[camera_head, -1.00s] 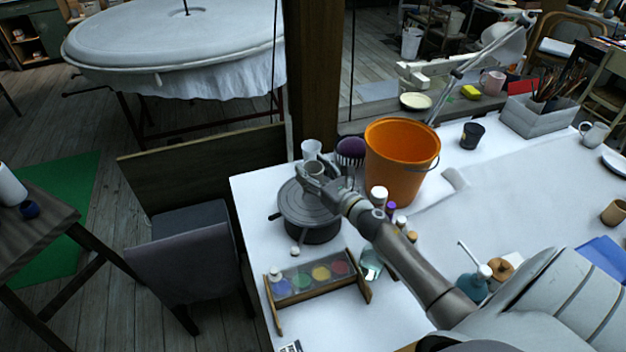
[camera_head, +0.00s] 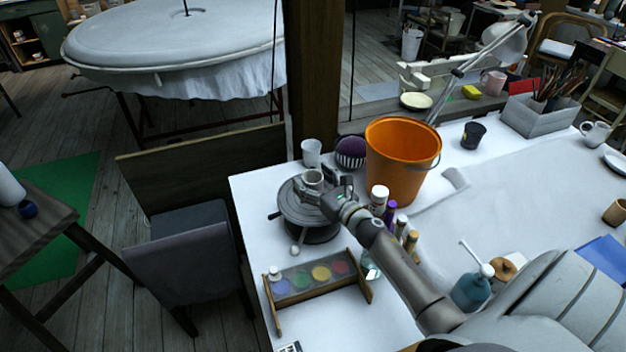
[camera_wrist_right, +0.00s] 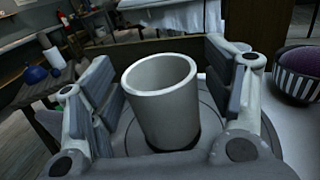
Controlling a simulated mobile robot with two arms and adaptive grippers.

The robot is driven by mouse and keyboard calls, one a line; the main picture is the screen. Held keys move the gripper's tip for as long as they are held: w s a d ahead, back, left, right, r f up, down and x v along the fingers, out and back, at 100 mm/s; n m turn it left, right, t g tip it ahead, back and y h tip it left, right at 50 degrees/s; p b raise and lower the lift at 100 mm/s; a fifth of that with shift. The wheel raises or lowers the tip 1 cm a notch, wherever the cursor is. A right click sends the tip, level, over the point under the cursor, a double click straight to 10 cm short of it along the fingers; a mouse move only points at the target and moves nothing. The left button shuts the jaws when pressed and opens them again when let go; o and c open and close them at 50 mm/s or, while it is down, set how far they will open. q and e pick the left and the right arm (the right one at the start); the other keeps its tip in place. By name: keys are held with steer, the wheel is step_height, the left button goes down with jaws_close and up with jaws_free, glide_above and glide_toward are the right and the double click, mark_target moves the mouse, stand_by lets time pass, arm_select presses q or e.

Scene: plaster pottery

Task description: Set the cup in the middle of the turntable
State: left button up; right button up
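The cup (camera_head: 312,179) is a small light grey cylinder. It stands upright on the dark grey round turntable (camera_head: 293,213), near its middle; its base is partly hidden by my gripper in the head view. My right gripper (camera_head: 326,187) is at the cup from the right. In the right wrist view the cup (camera_wrist_right: 162,105) is between the two spread fingers of the right gripper (camera_wrist_right: 160,110), with a gap visible on each side. The turntable's disc (camera_wrist_right: 207,112) shows around the cup's foot. My left gripper is not in view.
A white cup (camera_head: 311,152) and a purple striped ball-like object (camera_head: 351,152) stand behind the turntable. An orange bucket (camera_head: 398,170) and bottles (camera_head: 379,198) are to the right. A paint rack (camera_head: 315,279) is in front. The table's left edge is close.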

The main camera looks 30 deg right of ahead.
steer(key=shift+r+p, duration=0.4)
steer(key=shift+p, duration=0.05)
steer(key=s+b, duration=0.3)
steer(key=s, duration=0.9)
steer(key=shift+d+f, duration=0.15)
steer(key=shift+d, duration=0.2)
